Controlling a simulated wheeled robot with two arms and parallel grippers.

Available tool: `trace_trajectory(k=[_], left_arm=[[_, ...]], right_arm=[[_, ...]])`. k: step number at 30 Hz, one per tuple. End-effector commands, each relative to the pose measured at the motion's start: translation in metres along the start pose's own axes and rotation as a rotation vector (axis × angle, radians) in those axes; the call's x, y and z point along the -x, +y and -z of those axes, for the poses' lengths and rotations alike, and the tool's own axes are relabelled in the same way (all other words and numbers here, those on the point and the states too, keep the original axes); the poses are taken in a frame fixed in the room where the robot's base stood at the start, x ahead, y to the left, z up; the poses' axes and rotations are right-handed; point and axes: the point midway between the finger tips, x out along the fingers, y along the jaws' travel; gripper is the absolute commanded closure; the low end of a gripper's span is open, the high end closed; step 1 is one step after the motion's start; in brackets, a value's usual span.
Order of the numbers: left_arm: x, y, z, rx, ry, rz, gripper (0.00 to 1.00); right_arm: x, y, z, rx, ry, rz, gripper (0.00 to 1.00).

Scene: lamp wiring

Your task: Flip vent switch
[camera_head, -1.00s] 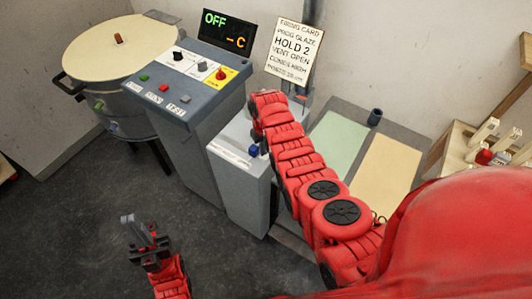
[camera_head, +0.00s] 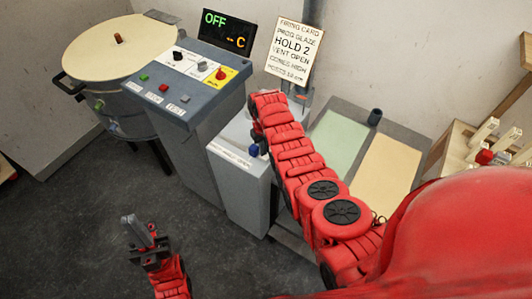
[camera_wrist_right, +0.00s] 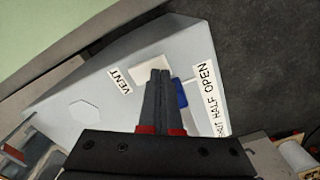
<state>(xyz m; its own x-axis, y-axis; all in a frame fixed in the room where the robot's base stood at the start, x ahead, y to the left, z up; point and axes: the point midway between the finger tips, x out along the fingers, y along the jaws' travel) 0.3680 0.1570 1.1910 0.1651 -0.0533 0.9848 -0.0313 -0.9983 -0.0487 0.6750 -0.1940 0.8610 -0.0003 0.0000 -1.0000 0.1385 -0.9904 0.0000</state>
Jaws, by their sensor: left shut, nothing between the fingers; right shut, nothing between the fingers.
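The vent switch is a small blue lever (camera_head: 254,150) on top of a low grey box (camera_head: 245,205); it also shows in the right wrist view (camera_wrist_right: 181,93). A "VENT" label (camera_wrist_right: 121,80) and a "SHUT HALF OPEN" strip (camera_wrist_right: 206,98) lie either side of it. My right gripper (camera_wrist_right: 160,75) is shut and empty, its fingertips right beside the lever on the "VENT" side; I cannot tell whether they touch. My right arm hides this gripper in the head view. My left gripper (camera_head: 138,230) is shut and empty, low over the floor.
A control panel (camera_head: 190,82) with buttons and a display reading "OFF" (camera_head: 227,32) stands left of the box. A round kiln (camera_head: 115,50) is at the far left. A firing card (camera_head: 294,50) stands behind. Green and yellow mats (camera_head: 385,175) lie to the right.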

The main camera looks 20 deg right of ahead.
Motion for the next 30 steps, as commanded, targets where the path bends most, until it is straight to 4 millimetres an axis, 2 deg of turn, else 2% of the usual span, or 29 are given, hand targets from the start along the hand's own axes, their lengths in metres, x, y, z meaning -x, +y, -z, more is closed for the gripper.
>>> trace_trajectory(k=[30], left_arm=[[0.014, 0.001, -0.002, 0.0, 0.0, 0.0, 1.0]], right_arm=[[-0.016, 0.0, 0.0, 0.0, 0.0, 0.0, 1.0]])
